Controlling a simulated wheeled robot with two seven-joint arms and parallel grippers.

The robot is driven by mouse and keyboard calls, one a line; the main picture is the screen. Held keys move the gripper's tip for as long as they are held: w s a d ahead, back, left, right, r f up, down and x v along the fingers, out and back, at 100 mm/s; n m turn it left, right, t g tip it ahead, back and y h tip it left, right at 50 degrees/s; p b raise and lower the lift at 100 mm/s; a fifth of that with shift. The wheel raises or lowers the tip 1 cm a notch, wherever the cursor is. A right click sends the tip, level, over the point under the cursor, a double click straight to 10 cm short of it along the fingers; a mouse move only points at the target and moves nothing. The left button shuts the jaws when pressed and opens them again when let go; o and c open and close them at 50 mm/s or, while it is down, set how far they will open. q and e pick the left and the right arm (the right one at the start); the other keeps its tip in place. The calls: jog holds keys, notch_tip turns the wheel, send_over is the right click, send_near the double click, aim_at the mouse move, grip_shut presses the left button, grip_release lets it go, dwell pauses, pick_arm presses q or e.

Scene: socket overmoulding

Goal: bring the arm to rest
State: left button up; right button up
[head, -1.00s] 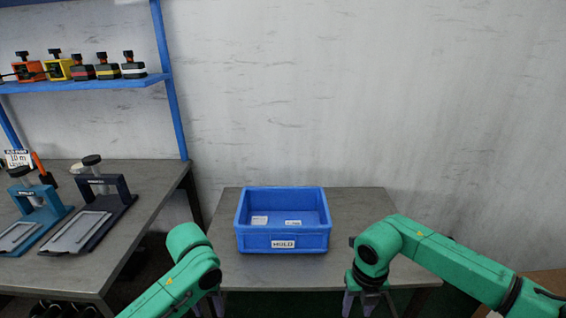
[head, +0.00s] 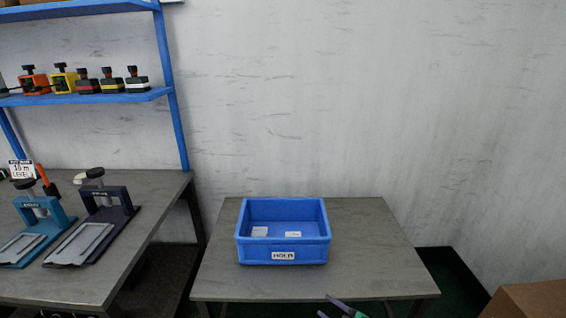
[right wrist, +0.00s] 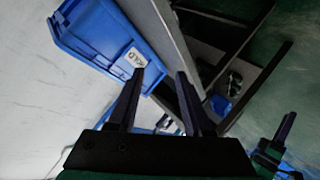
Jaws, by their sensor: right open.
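My right gripper (head: 342,308) shows only by its fingertips at the bottom edge of the head view, in front of the table's near edge. In the right wrist view its two dark fingers (right wrist: 160,85) stand apart with nothing between them, so it is open and empty. A dark finger and green housing at the lower right of that view look like my left gripper (right wrist: 275,148); its jaw state is unclear. The left arm does not show in the head view. A blue bin labelled HOLD (head: 284,255) stands on the small table, clear of my right fingers.
The small grey table (head: 370,260) is bare around the bin. The bin holds two pale pieces. A longer bench (head: 150,215) at left carries two presses (head: 100,205), below a blue shelf (head: 120,97) with several coloured tools. A cardboard box (head: 530,300) is at lower right.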

jog(key=s+d+f+m+g+h, duration=0.2)
jog(key=s+d+f+m+h, duration=0.35)
jog(key=s+f, duration=0.55)
pick_arm(q)
jog(key=s+f+m, duration=0.1)
jog(key=s+f, duration=0.2)
jog(key=s, duration=0.5)
jog(key=s+f+m, duration=0.1)
jog(key=s+f, duration=0.1)
jog(key=s, duration=0.6)
jog(key=s+f+m+g+p, duration=0.1)
jog(key=s+f, duration=0.2)
jog(key=s, duration=0.5)
jog(key=shift+s+f, duration=0.2)
jog(key=shift+f, duration=0.1)
pick_arm(e)
jog(key=s+d+f+m+g, duration=0.2)
jog(key=s+f, duration=0.3)
jog(key=s, duration=0.5)
jog(key=s+d+f+m+g+h, duration=0.1)
jog(key=s+f, duration=0.4)
jog(key=s, duration=0.6)
jog(key=s+d+f+m+g+h, duration=0.1)
jog(key=s+d+f+m+g, duration=0.2)
jog(key=s, duration=0.8)
notch_tip(320, 180, down, 2)
jog(key=shift+s+d+f+m+g, duration=0.25)
jog(key=shift+m+g, duration=0.2)
jog(key=shift+g, duration=0.65)
jog(key=shift+r, duration=0.1)
